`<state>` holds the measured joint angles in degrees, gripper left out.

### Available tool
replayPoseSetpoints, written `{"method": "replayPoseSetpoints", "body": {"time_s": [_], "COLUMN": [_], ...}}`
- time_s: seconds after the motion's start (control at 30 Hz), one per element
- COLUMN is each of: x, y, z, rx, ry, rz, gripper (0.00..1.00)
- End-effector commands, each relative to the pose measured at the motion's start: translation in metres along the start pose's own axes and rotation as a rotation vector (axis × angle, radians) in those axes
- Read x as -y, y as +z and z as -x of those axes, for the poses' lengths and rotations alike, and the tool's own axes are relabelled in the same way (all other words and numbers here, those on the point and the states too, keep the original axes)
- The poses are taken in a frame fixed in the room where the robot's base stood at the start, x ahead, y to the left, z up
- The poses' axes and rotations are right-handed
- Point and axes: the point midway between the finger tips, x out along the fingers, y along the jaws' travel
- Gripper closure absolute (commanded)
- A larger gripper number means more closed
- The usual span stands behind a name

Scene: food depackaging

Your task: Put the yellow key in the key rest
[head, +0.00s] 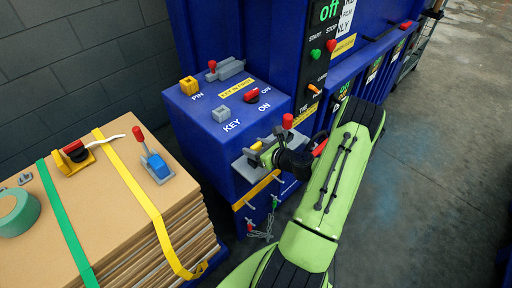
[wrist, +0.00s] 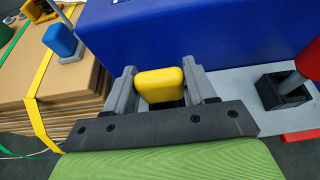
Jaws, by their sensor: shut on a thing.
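The yellow key shows in the wrist view as a yellow block (wrist: 160,85) between the two grey fingers of my gripper (wrist: 163,92), which is shut on it. In the head view my gripper (head: 262,152) is over a grey shelf (head: 243,168) on the front of the blue cabinet, mostly hidden by my arm. The grey shelf also shows in the wrist view (wrist: 233,85), bearing a black square socket (wrist: 272,90) with a red-handled piece (wrist: 310,62) in it. I cannot tell which part is the key rest, or whether the key touches the shelf.
The blue cabinet top (head: 208,128) bears a yellow block (head: 189,86) by "PIN", a grey block (head: 221,114) by "KEY" and a red switch (head: 251,95). Strapped cardboard (head: 105,190) at the left bears a blue clamp (head: 157,167) and green tape (head: 18,213). Chains hang below the shelf.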

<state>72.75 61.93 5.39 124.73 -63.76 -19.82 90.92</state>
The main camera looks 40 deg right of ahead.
Motion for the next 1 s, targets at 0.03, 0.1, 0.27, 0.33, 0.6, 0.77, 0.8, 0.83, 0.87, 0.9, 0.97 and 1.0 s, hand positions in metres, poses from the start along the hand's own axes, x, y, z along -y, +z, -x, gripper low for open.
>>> {"method": "replayPoseSetpoints", "body": {"time_s": [0.03,0.1,0.27,0.33,0.6,0.77,0.8,0.83,0.87,0.9,0.97,1.0], "x": [0.0,0.0,0.0,0.0,0.0,0.001,0.002,0.002,0.002,0.002,0.002,0.002], "y": [-0.002,-0.004,-0.004,-0.004,-0.004,-0.004,-0.004,-0.004,-0.005,-0.004,-0.004,-0.004], "z": [-0.001,-0.002,-0.002,-0.002,-0.001,0.015,0.025,0.033,0.041,0.053,0.07,0.082], "rx": [0.001,0.0,0.0,0.0,0.0,-0.001,-0.001,-0.002,-0.002,-0.001,-0.002,-0.001], "ry": [0.0,0.0,0.0,0.0,0.0,-0.004,-0.005,-0.006,-0.007,-0.008,-0.008,-0.008], "rz": [0.0,0.0,0.0,0.0,0.0,-0.003,-0.004,-0.004,-0.004,-0.005,-0.004,-0.004], "gripper": [0.75,0.75,0.3,0.19,0.15,0.15,0.15,0.15,0.15,0.15,0.15,0.15]}}
